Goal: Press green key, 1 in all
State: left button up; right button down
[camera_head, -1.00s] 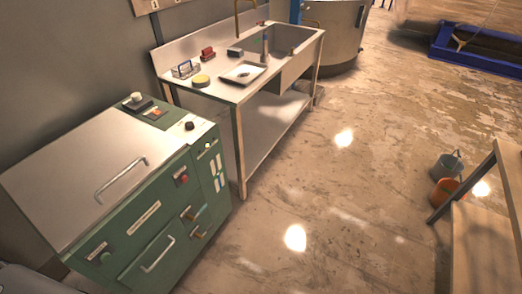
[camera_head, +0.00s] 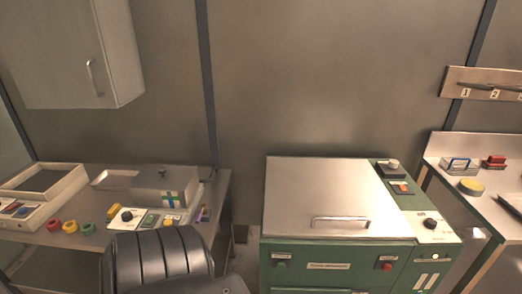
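A small round green piece (camera_head: 88,229) sits at the front of the left table, next to two red round pieces (camera_head: 61,226). A dark green cabinet (camera_head: 335,252) with a steel lid stands in the middle; its front has a small green button (camera_head: 281,264) at the left and a red knob (camera_head: 387,266) at the right. I cannot tell which green part is the green key. A control panel (camera_head: 150,217) with a dark knob and small keys lies on the left table; its details are too small to read. Neither of my grippers is in view.
A wall cupboard (camera_head: 75,55) hangs above that table. A steel bench (camera_head: 495,212) with a yellow round item (camera_head: 471,187) is at the right. A narrow gap separates table and cabinet.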

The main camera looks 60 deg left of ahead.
aim_at(279, 265)
jog(key=u, duration=1.65)
